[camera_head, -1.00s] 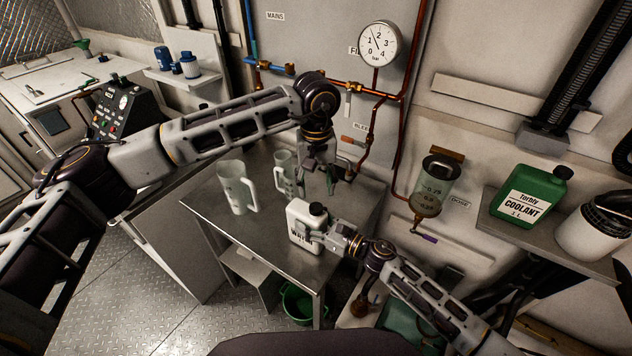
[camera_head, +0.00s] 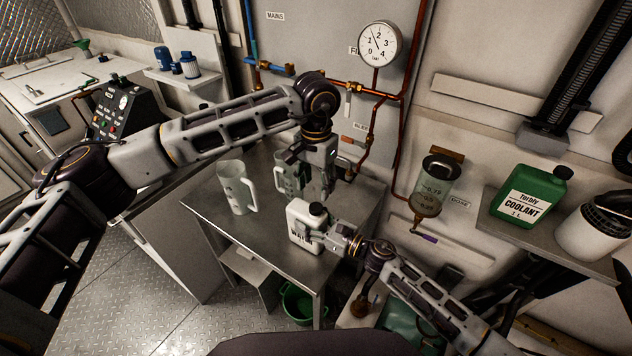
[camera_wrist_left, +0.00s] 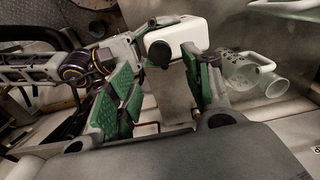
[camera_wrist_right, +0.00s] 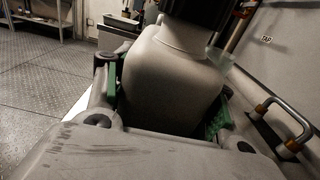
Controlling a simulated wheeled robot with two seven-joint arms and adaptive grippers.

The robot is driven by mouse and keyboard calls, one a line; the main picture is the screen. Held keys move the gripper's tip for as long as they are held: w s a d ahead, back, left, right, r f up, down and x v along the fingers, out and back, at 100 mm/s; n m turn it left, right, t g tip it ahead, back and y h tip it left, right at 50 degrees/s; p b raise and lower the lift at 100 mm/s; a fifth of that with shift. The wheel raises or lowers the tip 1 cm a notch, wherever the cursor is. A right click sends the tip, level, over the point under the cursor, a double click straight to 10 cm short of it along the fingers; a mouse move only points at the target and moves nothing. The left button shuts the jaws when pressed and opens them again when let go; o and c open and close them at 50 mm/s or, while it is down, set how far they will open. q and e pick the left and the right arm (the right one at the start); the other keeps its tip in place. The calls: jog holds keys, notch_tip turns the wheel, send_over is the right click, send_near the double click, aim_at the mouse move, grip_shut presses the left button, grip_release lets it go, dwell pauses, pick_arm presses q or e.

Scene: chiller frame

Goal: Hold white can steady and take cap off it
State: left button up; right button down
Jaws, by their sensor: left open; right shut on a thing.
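The white can (camera_head: 302,234) stands upright on the metal table (camera_head: 262,244). It also shows in the left wrist view (camera_wrist_left: 177,34) and fills the middle of the right wrist view (camera_wrist_right: 172,85). Its black cap (camera_head: 317,209) is on top; the cap also shows in the left wrist view (camera_wrist_left: 159,53). My right gripper (camera_head: 318,238) is shut on the can's body from the right, green pads at its sides. My left gripper (camera_head: 316,192) points down just above the cap. In the left wrist view its green fingers (camera_wrist_left: 158,90) are spread, with the cap between them and apart from both.
Two clear jugs stand on the table, one to the left (camera_head: 236,187) and one behind (camera_head: 285,172). Copper pipes and a gauge (camera_head: 379,44) are on the wall behind. A green coolant can (camera_head: 530,196) stands on the right shelf. A green bucket (camera_head: 298,303) is below.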

aim_at(316, 207)
pick_arm(q)
jog(key=shift+f, duration=0.1)
dwell(0.4)
jog(key=shift+f, duration=3.95)
jog(key=c, duration=1.1)
